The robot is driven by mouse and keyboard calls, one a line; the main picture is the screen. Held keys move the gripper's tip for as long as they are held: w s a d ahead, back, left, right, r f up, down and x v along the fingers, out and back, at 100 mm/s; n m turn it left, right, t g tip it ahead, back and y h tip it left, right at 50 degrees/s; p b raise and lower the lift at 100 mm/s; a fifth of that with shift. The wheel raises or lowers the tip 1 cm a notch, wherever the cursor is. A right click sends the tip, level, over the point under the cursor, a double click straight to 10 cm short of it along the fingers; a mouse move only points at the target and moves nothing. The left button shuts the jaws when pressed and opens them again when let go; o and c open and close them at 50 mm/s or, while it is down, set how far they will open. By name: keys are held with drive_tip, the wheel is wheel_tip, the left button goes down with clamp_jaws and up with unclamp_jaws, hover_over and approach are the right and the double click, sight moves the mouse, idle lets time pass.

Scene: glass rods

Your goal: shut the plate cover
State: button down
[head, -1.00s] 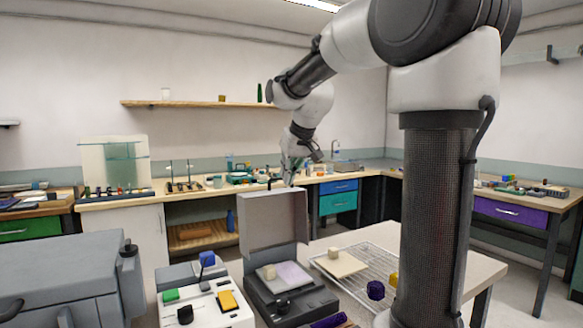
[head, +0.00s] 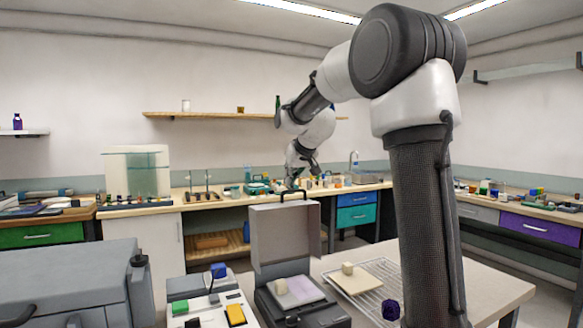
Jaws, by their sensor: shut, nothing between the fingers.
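The plate cover (head: 285,236) is a grey lid that stands raised, nearly upright, at the back of a dark device (head: 270,309) on the near table. A pale lilac plate (head: 302,292) lies in the device's open bay, with a small cream block (head: 280,286) at its left. My gripper (head: 291,184) is small in the head view, just above and behind the cover's top edge. It looks closed, with nothing seen in it. A dark handle shows at the cover's top edge; whether my gripper touches it, I cannot tell.
A wire rack (head: 372,303) with a cream board (head: 357,278) and block stands right of the device. A white device (head: 208,311) with coloured blocks is at its left. A large grey machine (head: 70,280) fills the lower left. The table's right part is clear.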

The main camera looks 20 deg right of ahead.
drive_tip(key=shift+s+f, duration=0.25)
drive_tip(key=shift+s, duration=0.25)
drive_tip(key=shift+s+f, duration=0.25)
drive_tip(key=shift+s, duration=0.25)
drive_tip(key=shift+a, duration=0.1)
